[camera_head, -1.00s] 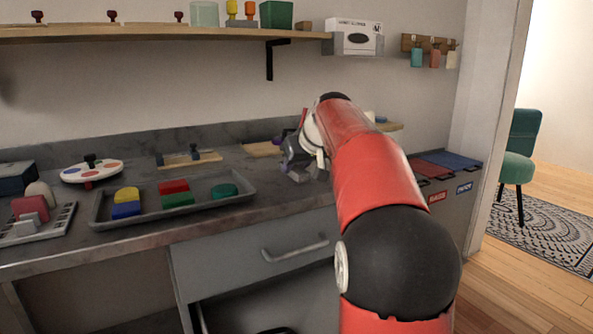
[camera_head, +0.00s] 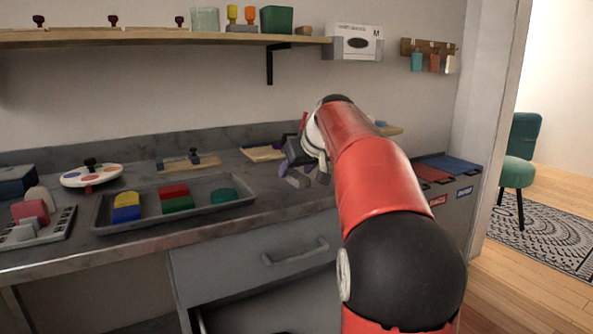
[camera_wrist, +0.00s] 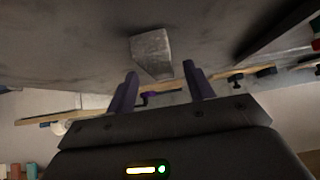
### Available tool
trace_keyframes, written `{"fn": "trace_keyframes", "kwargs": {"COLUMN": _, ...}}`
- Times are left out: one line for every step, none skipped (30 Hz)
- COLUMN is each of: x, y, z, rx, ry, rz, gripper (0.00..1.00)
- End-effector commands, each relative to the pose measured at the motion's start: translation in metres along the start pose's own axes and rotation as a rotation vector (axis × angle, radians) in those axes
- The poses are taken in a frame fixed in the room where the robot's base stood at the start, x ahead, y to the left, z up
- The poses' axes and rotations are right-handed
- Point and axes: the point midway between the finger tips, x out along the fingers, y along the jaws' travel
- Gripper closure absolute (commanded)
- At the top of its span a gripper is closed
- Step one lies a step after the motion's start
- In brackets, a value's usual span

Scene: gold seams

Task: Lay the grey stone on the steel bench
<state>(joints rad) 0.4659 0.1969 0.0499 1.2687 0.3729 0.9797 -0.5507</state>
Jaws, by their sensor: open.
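The grey stone (camera_wrist: 151,50) is a small pale block in the wrist view. It appears to rest on the steel bench (camera_wrist: 80,40), just beyond my fingertips and apart from them. My gripper (camera_wrist: 160,72) is open, with its two purple fingers spread and nothing between them. In the head view my gripper (camera_head: 294,170) is low over the right part of the bench (camera_head: 270,205), partly hidden by my red arm. The stone (camera_head: 297,181) is hard to tell from the fingers there.
A grey tray (camera_head: 102,218) with coloured blocks lies left of my gripper. A wooden board (camera_head: 262,153) lies behind it. Red (camera_head: 428,172) and blue (camera_head: 452,163) pads are at the right end. A wooden shelf (camera_head: 150,36) runs above. Bare bench lies between tray and gripper.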

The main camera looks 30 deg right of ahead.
Motion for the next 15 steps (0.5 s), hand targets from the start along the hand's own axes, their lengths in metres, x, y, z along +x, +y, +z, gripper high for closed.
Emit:
{"fn": "trace_keyframes", "kwargs": {"x": -0.010, "y": 0.001, "z": -0.001, "rx": 0.000, "ry": 0.003, "rz": 0.003, "gripper": 0.48}}
{"fn": "trace_keyframes", "kwargs": {"x": -0.016, "y": 0.001, "z": -0.001, "rx": 0.001, "ry": 0.004, "rz": 0.003, "gripper": 0.48}}
{"fn": "trace_keyframes", "kwargs": {"x": -0.025, "y": 0.001, "z": -0.001, "rx": 0.001, "ry": 0.004, "rz": 0.004, "gripper": 0.48}}
{"fn": "trace_keyframes", "kwargs": {"x": -0.032, "y": 0.001, "z": -0.001, "rx": 0.001, "ry": 0.004, "rz": 0.004, "gripper": 0.48}}
{"fn": "trace_keyframes", "kwargs": {"x": -0.038, "y": 0.001, "z": -0.001, "rx": 0.001, "ry": 0.005, "rz": 0.004, "gripper": 0.48}}
{"fn": "trace_keyframes", "kwargs": {"x": -0.048, "y": 0.000, "z": -0.001, "rx": 0.000, "ry": 0.005, "rz": 0.003, "gripper": 0.48}}
{"fn": "trace_keyframes", "kwargs": {"x": -0.054, "y": 0.000, "z": -0.001, "rx": 0.000, "ry": 0.005, "rz": 0.002, "gripper": 0.48}}
{"fn": "trace_keyframes", "kwargs": {"x": -0.060, "y": 0.000, "z": -0.001, "rx": 0.000, "ry": 0.004, "rz": 0.002, "gripper": 0.48}}
{"fn": "trace_keyframes", "kwargs": {"x": -0.069, "y": 0.000, "z": -0.002, "rx": 0.000, "ry": 0.004, "rz": 0.002, "gripper": 0.48}}
{"fn": "trace_keyframes", "kwargs": {"x": -0.075, "y": 0.000, "z": -0.001, "rx": 0.000, "ry": 0.004, "rz": 0.003, "gripper": 0.48}}
{"fn": "trace_keyframes", "kwargs": {"x": -0.080, "y": 0.000, "z": -0.001, "rx": 0.000, "ry": 0.003, "rz": 0.002, "gripper": 0.48}}
{"fn": "trace_keyframes", "kwargs": {"x": -0.087, "y": 0.001, "z": -0.001, "rx": 0.000, "ry": 0.003, "rz": 0.003, "gripper": 0.48}}
{"fn": "trace_keyframes", "kwargs": {"x": -0.091, "y": 0.001, "z": -0.001, "rx": 0.000, "ry": 0.003, "rz": 0.003, "gripper": 0.48}}
{"fn": "trace_keyframes", "kwargs": {"x": -0.095, "y": 0.001, "z": -0.001, "rx": 0.000, "ry": 0.002, "rz": 0.002, "gripper": 0.48}}
{"fn": "trace_keyframes", "kwargs": {"x": -0.100, "y": 0.000, "z": -0.001, "rx": 0.000, "ry": 0.002, "rz": 0.002, "gripper": 0.48}}
